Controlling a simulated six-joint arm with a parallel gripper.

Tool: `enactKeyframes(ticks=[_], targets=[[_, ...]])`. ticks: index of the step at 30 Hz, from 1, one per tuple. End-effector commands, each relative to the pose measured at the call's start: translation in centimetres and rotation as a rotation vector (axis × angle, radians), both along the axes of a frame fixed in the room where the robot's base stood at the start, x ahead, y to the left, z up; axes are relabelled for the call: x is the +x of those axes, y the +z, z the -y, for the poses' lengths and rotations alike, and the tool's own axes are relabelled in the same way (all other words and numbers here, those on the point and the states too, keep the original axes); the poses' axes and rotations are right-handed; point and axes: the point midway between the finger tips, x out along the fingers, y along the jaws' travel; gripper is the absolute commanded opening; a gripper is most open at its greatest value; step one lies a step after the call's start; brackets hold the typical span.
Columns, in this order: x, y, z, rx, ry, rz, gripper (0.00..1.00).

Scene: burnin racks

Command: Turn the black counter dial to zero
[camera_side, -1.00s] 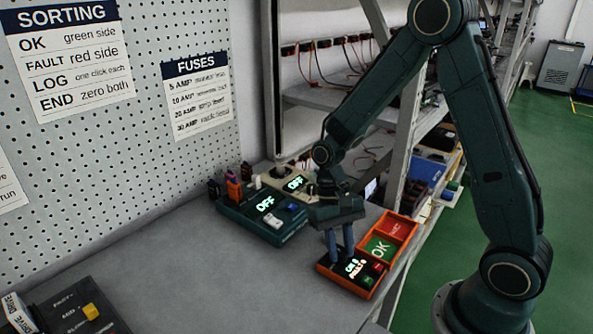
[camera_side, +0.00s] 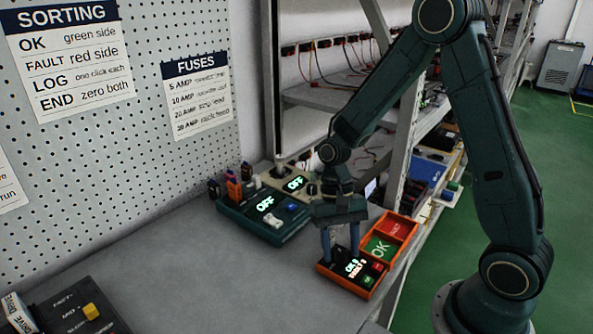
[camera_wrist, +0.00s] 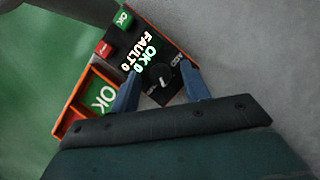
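The black counter dial (camera_wrist: 161,77), with a white pointer mark, sits on the counter panel beside a lit display (camera_wrist: 142,55) that reads OK 0 and FAULT 0. My gripper (camera_wrist: 162,74) is open, with one blue finger on each side of the dial; a gap shows between the dial and each finger. The dial cannot be made out there.
A small green button (camera_wrist: 123,19) and red button (camera_wrist: 105,48) sit beyond the display. The box's green OK bin (camera_side: 380,248) and red bin (camera_side: 397,229) adjoin it. A teal device (camera_side: 262,222) showing OFF stands to the left.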

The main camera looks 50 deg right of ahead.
Motion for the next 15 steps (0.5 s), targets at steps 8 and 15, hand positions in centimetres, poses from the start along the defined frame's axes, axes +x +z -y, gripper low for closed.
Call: enactKeyframes(ticks=[8, 15], targets=[[0.0, 0.1, 0.0, 0.001, 0.001, -0.001, 0.46], [0.4, 1.2, 0.3, 0.002, 0.001, 0.002, 0.46]])
